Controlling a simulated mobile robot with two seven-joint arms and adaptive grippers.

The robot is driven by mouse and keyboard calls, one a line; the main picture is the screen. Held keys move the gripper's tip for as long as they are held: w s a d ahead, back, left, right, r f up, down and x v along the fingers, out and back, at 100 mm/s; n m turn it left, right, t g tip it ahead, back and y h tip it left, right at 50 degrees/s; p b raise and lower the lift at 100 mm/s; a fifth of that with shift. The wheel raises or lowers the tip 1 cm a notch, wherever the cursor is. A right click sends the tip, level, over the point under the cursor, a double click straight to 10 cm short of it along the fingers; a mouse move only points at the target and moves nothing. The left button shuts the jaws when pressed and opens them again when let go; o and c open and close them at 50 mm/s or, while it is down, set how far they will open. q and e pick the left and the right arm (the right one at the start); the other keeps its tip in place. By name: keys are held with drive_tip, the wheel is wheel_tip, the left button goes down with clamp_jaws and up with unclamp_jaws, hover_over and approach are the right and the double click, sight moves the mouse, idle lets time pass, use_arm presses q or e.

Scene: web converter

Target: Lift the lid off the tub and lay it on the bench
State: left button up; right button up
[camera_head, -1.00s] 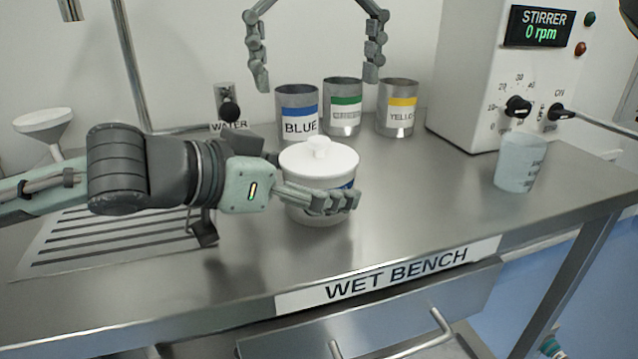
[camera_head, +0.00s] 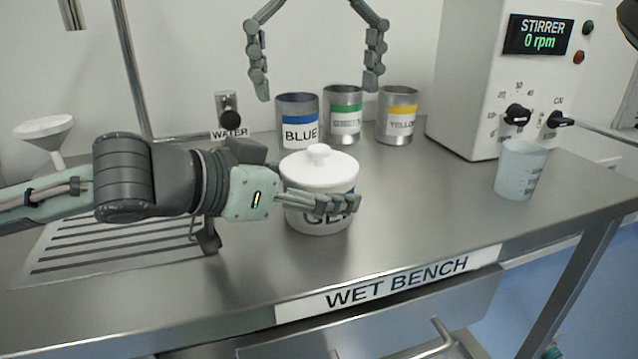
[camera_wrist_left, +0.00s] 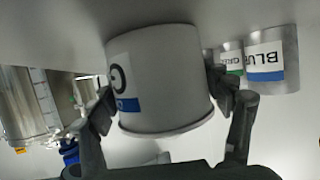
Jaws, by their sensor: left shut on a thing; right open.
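The white tub (camera_head: 318,221) stands upright on the steel bench (camera_head: 420,215); its label is partly covered. Its white lid (camera_head: 319,164), with a round knob, sits on top. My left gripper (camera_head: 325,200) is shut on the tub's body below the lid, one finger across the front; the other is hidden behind. In the left wrist view, which looks upside down, the tub (camera_wrist_left: 160,75) sits between both fingers. My right gripper (camera_head: 317,90) is open and empty, pointing down above and behind the lid, apart from it.
Metal cups marked blue (camera_head: 298,110), green (camera_head: 343,105) and yellow (camera_head: 397,105) stand behind the tub. A translucent beaker (camera_head: 520,172) stands near the stirrer (camera_head: 480,90) at right. The bench is clear between tub and beaker. A slotted drain (camera_head: 120,240) lies at left.

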sight(319, 147)
drive_tip(key=n, duration=0.3)
drive_tip(key=r+n, duration=0.1)
drive_tip(key=n, duration=0.2)
drive_tip(key=shift+r, duration=0.1)
drive_tip(key=n, duration=0.4)
drive_tip(key=shift+r+n, duration=0.4)
wheel_tip(319, 147, down, 10)
drive_tip(key=n, duration=1.1)
drive_tip(key=shift+r+n, duration=0.1)
drive_tip(key=shift+n, duration=0.3)
